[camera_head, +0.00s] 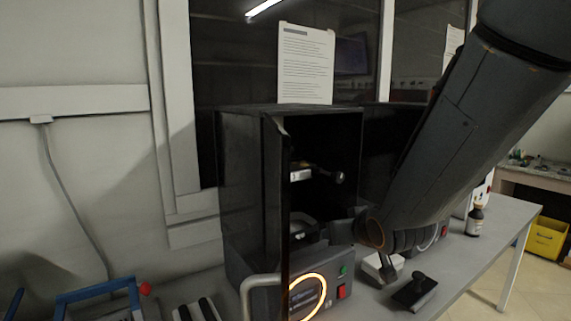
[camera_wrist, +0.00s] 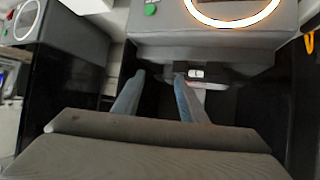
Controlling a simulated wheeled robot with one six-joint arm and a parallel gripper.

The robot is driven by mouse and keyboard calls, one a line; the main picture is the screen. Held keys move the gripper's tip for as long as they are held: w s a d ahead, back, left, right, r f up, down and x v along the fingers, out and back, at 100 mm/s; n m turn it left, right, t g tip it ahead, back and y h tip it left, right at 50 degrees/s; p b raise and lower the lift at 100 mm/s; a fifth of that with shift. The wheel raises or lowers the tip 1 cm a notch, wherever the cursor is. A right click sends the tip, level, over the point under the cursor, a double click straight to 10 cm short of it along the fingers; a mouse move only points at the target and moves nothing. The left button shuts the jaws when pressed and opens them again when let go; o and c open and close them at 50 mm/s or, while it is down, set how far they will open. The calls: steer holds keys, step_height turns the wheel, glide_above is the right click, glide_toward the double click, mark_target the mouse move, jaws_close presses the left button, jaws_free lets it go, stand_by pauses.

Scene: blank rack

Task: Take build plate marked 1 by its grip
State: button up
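My gripper (camera_wrist: 160,75) is open in the wrist view, with two blue-grey fingers apart and nothing seen between them. A small white label with dark marks (camera_wrist: 196,73) shows just beyond the right fingertip, on a dark part under the machine's front; I cannot read it. In the head view my arm reaches to the open chamber of the dark machine (camera_head: 240,170), and my fingertips are hard to make out. Inside, a dark plate-like part carries a white label (camera_head: 300,174) and a black knob (camera_head: 338,177). I cannot tell which plate is marked 1.
The machine's open door (camera_head: 274,200) stands at the front left, with a pale handle (camera_head: 258,290). A brown bottle (camera_head: 475,220) stands at right. A blue frame (camera_head: 100,295) is at lower left.

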steer(key=w+a+r+n+t+y+p, duration=0.1)
steer(key=a+r+t+y, duration=0.2)
steer(key=r, duration=0.5)
steer(key=w+a+r+n+t+y+p, duration=0.1)
steer(key=w+a+r+t+y, duration=0.1)
steer(key=a+r, duration=0.4)
steer(key=shift+r+p+x, duration=0.2)
steer(key=shift+p+x, duration=0.3)
steer(key=shift+x, duration=0.7)
steer(key=shift+r+p+x, duration=0.15)
steer(key=shift+p+x, duration=0.4)
steer(key=shift+x, duration=0.6)
steer(key=shift+r+p+x, duration=0.2)
steer(key=shift+p+x, duration=0.3)
steer(key=shift+x, duration=0.7)
steer(key=shift+c, duration=0.3)
jaws_close()
